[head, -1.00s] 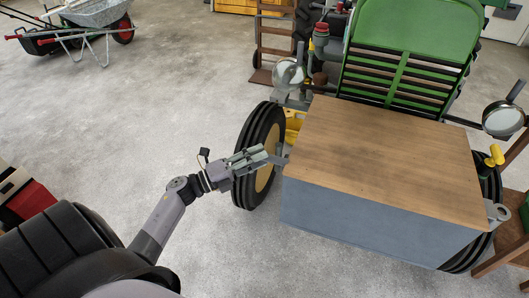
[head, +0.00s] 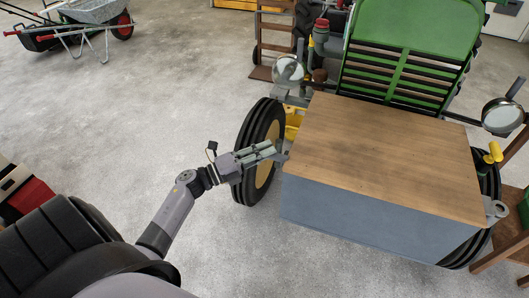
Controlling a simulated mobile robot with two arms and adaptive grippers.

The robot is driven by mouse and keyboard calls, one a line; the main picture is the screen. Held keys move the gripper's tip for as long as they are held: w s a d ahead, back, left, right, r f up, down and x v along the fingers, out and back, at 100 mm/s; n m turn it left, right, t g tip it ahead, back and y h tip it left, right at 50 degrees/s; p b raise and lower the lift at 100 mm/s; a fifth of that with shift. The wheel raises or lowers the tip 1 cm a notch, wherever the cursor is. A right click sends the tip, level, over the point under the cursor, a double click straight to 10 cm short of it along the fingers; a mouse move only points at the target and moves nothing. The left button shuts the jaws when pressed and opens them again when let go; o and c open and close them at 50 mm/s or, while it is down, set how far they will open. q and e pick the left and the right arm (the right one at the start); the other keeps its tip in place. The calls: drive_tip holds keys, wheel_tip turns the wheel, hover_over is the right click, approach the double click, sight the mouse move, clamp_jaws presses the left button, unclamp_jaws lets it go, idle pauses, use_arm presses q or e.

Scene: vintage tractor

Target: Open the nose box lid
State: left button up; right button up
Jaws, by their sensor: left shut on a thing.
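The nose box (head: 350,217) is a blue-grey box at the front of the green tractor. Its flat wooden lid (head: 390,155) lies closed on top. My left gripper (head: 275,151) is at the left side of the box, in front of the left tyre. Its fingers are shut on a small grey piece (head: 283,157) sticking out beside the lid's left edge; I cannot tell exactly what this piece is. My right gripper is not in view.
The tractor's front wheel (head: 245,190) stands just behind my left gripper. Round headlamps (head: 288,71) (head: 502,114) flank the green grille (head: 405,75). A wooden stand (head: 508,235) is at the right. A wheelbarrow (head: 97,14) is far back left.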

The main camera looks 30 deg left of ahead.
use_arm(q)
clamp_jaws()
idle(0.3)
